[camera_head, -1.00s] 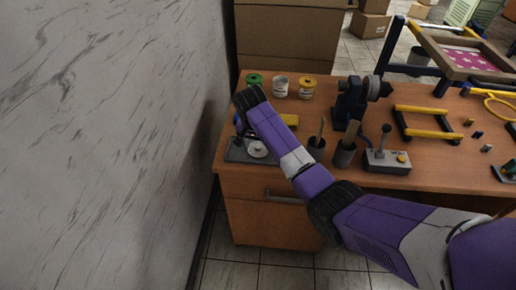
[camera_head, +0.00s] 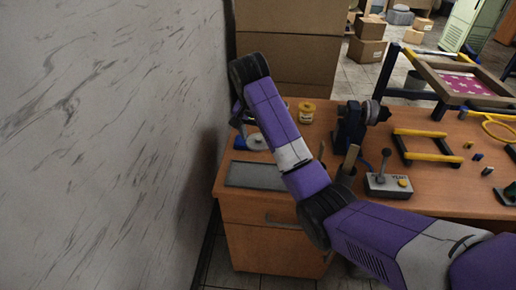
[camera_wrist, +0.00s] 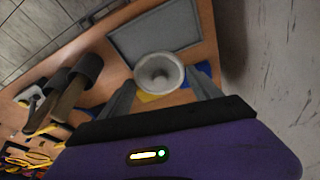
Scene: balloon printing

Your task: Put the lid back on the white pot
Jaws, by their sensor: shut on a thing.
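A round, whitish lid (camera_wrist: 160,72) with a raised centre shows between the fingertips of my gripper (camera_wrist: 160,78) in the wrist view. My gripper is shut on it. My arm covers most of the gripper there. The white pot is hidden behind my arm in the head view, and I cannot make it out in the wrist view.
A yellow-lidded pot (camera_head: 306,113) stands at the back of the desk. Right of my arm are a dark blue machine (camera_head: 350,128), a dark cup holding a tool, and a grey joystick box (camera_head: 388,186). The wall (camera_head: 110,145) is close on the left.

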